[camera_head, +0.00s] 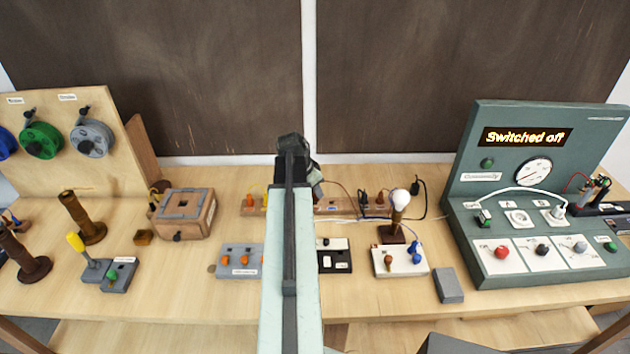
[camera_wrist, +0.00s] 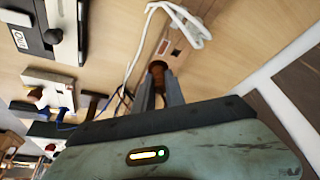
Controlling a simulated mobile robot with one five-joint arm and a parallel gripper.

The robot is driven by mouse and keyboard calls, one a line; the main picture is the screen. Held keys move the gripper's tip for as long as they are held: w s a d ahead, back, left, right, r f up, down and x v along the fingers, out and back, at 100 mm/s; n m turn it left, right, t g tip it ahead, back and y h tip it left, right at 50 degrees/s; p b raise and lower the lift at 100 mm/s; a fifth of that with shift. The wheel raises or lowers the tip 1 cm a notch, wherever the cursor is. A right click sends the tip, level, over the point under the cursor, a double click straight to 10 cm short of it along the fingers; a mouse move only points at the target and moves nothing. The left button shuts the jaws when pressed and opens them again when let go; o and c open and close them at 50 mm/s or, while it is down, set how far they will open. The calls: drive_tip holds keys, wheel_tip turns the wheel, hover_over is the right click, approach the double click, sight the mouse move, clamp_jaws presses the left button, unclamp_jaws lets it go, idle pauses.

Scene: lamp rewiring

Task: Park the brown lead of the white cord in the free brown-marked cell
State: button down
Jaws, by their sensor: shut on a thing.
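In the wrist view my gripper (camera_wrist: 157,85) is shut on a brown, knob-like lead end (camera_wrist: 156,68), held between its two grey fingers. A white cord (camera_wrist: 181,18) lies looped just beyond the lead, with strands running down beside it; where it joins the lead is unclear. A wooden strip (camera_wrist: 174,45) with dark openings lies just past the fingertips. I cannot tell whether the lead touches the strip. In the head view the strip (camera_head: 335,207) runs along the back of the table. My arm hides the gripper and part of the strip there.
The lamp (camera_head: 398,200) stands right of my arm, behind a white terminal block (camera_head: 400,261) with brown and blue knobs. A black-and-white block (camera_head: 334,255) and a grey block with orange knobs (camera_head: 241,262) lie in front of the strip. A green console (camera_head: 535,250) reads "Switched off".

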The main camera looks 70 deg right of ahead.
drive_tip(key=shift+n, duration=0.8)
drive_tip(key=d, duration=0.1)
drive_tip(key=w+d, duration=0.1)
drive_tip(key=d, duration=0.2)
drive_tip(key=shift+w+d+r, duration=0.1)
drive_tip(key=shift+w+r, duration=0.15)
drive_tip(key=shift+r, duration=0.15)
drive_tip(key=shift+f, duration=0.15)
wheel_tip(320, 180, down, 6)
drive_tip(key=b, duration=0.6)
drive_tip(key=shift+w, duration=0.1)
drive_tip(key=shift+f+b, duration=0.55)
drive_tip(key=c, duration=1.3)
unclamp_jaws()
